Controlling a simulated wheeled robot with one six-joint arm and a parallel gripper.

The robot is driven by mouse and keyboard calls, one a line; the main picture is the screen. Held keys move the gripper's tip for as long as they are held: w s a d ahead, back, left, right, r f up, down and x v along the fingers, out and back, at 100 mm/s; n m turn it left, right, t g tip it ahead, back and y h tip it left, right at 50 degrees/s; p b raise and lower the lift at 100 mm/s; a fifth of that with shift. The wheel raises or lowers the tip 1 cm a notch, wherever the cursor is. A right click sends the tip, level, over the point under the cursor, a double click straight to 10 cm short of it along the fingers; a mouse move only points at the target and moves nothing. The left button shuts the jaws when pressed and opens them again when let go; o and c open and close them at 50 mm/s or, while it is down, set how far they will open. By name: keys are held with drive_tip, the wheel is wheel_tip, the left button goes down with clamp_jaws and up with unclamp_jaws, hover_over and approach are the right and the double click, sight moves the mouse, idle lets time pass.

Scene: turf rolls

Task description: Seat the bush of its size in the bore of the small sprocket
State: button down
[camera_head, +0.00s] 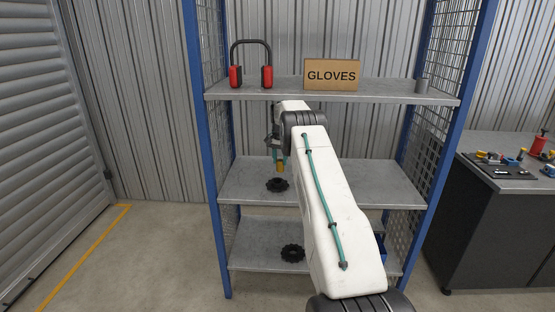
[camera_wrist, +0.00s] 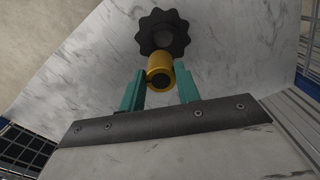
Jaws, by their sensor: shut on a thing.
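My gripper (camera_head: 278,155) is shut on a yellow-brown bush (camera_head: 281,167), held between its teal fingers above the middle shelf. In the wrist view the bush (camera_wrist: 160,70) sticks out past the fingertips (camera_wrist: 160,75), its dark bore showing. A black toothed sprocket (camera_head: 277,185) lies flat on the middle shelf, just below the bush; in the wrist view the sprocket (camera_wrist: 164,20) is just beyond the bush, its grey centre partly covered. A second black sprocket (camera_head: 292,254) lies on the bottom shelf and looks somewhat larger. The gap between bush and near sprocket is hard to judge.
The shelf rack has a middle shelf (camera_head: 240,184) and a top shelf (camera_head: 300,92), close above my gripper. A workbench (camera_head: 520,181) with small coloured parts stands right.

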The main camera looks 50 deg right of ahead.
drive_tip(key=shift+w+a+f, duration=0.15)
drive_tip(key=shift+a+f, duration=0.1)
drive_tip(key=shift+f, duration=0.35)
drive_tip(key=shift+w+a+f, duration=0.1)
drive_tip(key=shift+a+f, duration=0.1)
drive_tip(key=shift+f, duration=0.35)
drive_tip(key=shift+a+f, duration=0.1)
drive_tip(key=shift+f, duration=0.55)
drive_tip(key=shift+a, duration=0.2)
drive_tip(key=shift+f, duration=2.2)
drive_tip(key=c, duration=0.9)
unclamp_jaws()
drive_tip(key=shift+f, duration=0.1)
